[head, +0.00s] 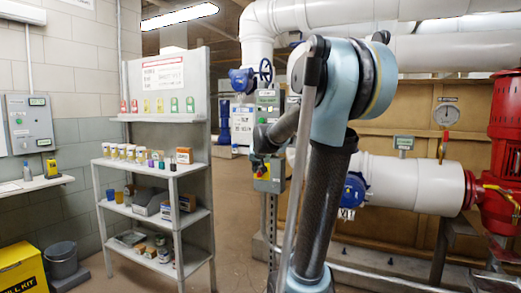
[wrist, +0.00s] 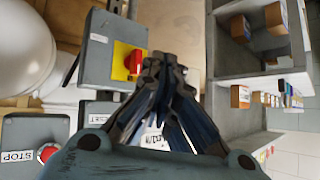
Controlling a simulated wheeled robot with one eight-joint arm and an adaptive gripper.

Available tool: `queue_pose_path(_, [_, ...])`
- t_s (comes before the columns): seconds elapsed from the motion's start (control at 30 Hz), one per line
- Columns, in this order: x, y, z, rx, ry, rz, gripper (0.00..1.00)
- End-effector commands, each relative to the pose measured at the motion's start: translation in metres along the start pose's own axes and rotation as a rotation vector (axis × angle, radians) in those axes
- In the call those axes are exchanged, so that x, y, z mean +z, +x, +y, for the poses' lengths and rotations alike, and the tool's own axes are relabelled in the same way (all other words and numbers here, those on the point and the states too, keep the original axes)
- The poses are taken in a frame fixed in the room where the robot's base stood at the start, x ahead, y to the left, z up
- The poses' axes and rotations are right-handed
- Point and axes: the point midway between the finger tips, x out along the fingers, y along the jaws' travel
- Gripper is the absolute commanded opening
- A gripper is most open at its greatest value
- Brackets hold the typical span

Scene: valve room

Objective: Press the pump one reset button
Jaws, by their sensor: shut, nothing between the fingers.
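A grey control station stands on a post in the middle of the head view, with an upper box (head: 268,100) and a lower box bearing a yellow plate and red knob (head: 262,171). My gripper (head: 264,140) is in front of it, partly hidden by my arm. In the wrist view my gripper (wrist: 165,68) is shut and empty, its fingertips beside the red knob on its yellow plate (wrist: 131,61). A small box with a label that seems to read RESET (wrist: 98,118) is partly behind my gripper; its button is hidden. A box with a red STOP button (wrist: 47,153) is at lower left.
A shelf rack (head: 177,172) with small boxes and cans stands left of the station. White pipes (head: 395,180) and a red pump (head: 503,150) are at right. A yellow spill kit (head: 22,268) and a grey bucket (head: 63,262) are on the left floor.

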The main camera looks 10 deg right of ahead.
Motion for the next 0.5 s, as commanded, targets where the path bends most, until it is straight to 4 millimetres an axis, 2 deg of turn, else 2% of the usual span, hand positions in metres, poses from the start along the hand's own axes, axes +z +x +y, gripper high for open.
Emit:
queue_pose_path(0.03, [-0.021,0.011,-0.005,-0.008,0.008,0.031,0.0])
queue_pose_path(0.1, [-0.046,0.024,-0.012,-0.018,0.02,0.074,0.0])
queue_pose_path(0.2, [-0.075,0.038,-0.019,-0.032,0.035,0.126,0.0])
queue_pose_path(0.33, [-0.099,0.051,-0.026,-0.045,0.047,0.169,0.0])
queue_pose_path(0.5, [-0.11,0.056,-0.029,-0.051,0.054,0.19,0.0])
